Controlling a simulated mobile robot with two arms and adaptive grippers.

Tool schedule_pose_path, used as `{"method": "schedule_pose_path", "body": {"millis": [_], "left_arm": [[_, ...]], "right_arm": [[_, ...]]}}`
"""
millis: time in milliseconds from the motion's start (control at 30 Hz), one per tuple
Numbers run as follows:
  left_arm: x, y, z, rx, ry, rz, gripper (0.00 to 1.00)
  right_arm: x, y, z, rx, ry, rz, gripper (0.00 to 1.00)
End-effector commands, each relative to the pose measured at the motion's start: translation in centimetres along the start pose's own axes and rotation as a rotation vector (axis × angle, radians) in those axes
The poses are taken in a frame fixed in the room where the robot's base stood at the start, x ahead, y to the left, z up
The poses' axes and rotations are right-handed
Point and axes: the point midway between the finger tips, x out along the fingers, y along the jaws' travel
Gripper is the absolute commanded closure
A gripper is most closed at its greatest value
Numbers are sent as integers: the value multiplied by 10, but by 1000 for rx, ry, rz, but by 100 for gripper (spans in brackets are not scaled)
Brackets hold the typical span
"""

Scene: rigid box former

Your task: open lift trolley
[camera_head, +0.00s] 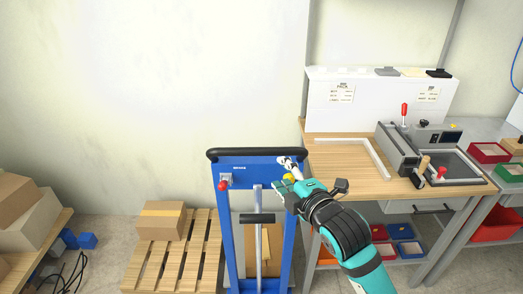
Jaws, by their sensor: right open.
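The blue lift trolley (231,189) stands upright in the middle of the view. It has a black push handle (250,153) along its top and a red knob (224,184) at its upper left. A black cross grip (257,218) sits on a grey rod lower down. My right gripper (288,161) is at the trolley's upper right, just below the black handle. It is open, and I cannot tell whether it touches the trolley. A yellow part (289,177) shows beside the gripper. My left gripper is not in view.
A wooden workbench (335,158) with a machine (401,150) stands to the right, close to my right arm. A pallet (150,262) with a cardboard box (161,220) lies left of the trolley. More boxes (30,212) are at the far left.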

Motion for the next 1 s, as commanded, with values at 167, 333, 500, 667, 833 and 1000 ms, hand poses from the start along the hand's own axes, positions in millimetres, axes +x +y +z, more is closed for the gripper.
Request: {"method": "schedule_pose_path", "body": {"millis": [167, 333, 500, 667, 833, 1000], "left_arm": [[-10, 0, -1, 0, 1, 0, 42], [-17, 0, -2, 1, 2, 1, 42], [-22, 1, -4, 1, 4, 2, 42], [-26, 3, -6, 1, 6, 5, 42], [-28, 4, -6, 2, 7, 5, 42], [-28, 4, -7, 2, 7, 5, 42]], "right_arm": [[39, 3, 0, 4, 0, -1, 52], [73, 3, 0, 4, 0, -1, 52], [104, 2, 0, 3, -1, -1, 52], [125, 2, 0, 2, -1, 0, 52], [138, 0, 0, 2, -1, 0, 52], [141, 0, 0, 2, 0, 0, 52]]}}
